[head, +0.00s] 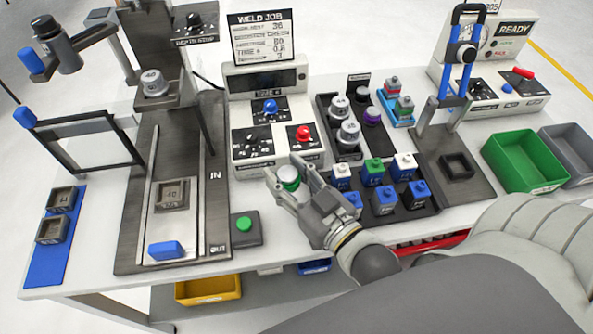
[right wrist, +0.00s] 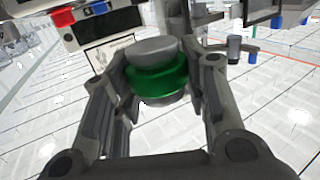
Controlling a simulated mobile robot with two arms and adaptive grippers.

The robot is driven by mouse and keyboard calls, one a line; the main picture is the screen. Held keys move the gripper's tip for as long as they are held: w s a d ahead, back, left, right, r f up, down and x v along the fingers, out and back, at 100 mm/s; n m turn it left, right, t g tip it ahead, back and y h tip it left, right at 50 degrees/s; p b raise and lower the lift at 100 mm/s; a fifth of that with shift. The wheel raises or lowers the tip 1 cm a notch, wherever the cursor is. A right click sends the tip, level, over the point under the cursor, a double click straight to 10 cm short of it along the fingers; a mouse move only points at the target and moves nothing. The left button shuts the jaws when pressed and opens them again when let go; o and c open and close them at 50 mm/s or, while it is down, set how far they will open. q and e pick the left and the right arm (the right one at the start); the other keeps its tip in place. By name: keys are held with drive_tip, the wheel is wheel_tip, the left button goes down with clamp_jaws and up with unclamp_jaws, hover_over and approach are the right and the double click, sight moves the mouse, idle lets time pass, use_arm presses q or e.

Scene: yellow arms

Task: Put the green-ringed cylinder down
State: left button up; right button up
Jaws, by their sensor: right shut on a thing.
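The green-ringed cylinder (head: 289,177) is a short grey piece with a green band. My right gripper (head: 287,184) is shut on it, with a finger on each side. In the right wrist view the cylinder (right wrist: 152,75) sits between the two fingers (right wrist: 155,90), its grey top and green ring showing. In the head view the held cylinder is in front of the weld control box, right of the green push button. I cannot tell exactly how high it is above the table. My left gripper does not show.
A black rack (head: 408,208) with several blue, white and green-topped blocks stands right of my gripper. The weld control box (head: 277,155) is behind it. A green-button box (head: 245,229) is to the left. A press with a slide (head: 206,225) stands further left. Green bin (head: 524,184) at right.

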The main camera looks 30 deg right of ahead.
drive_tip(key=w+a+r+n+g+y, duration=0.2)
drive_tip(key=w+a+n+g+y, duration=0.1)
drive_tip(key=a+n+g+y, duration=0.1)
drive_tip(key=w+a+r+n+g+y, duration=0.2)
drive_tip(key=a+n+g+y, duration=0.3)
drive_tip(key=a+y, duration=0.3)
drive_tip(key=shift+w+a+r+n+y, duration=0.15)
drive_tip(key=shift+w+a+n+y, duration=0.15)
drive_tip(key=shift+w+a+n, duration=0.75)
drive_tip(key=shift+s+a+g, duration=0.15)
drive_tip(key=shift+a+g, duration=0.1)
drive_tip(key=shift+g, duration=0.15)
drive_tip(key=shift+d+r+n+g+y, duration=0.1)
drive_tip(key=shift+d+n+g+y, duration=0.1)
drive_tip(key=shift+n+g+y, duration=0.2)
drive_tip(key=shift+s+d+n+g+y, duration=0.2)
drive_tip(key=shift+d+n+g, duration=0.35)
drive_tip(key=shift+g, duration=0.35)
drive_tip(key=shift+s+d+n+g+y, duration=0.1)
drive_tip(key=shift+d+n+g+y, duration=0.15)
drive_tip(key=shift+n+g, duration=0.5)
drive_tip(key=shift+s+d+n+g+y, duration=0.15)
drive_tip(key=shift+d+n+g, duration=0.35)
drive_tip(key=shift+g, duration=0.55)
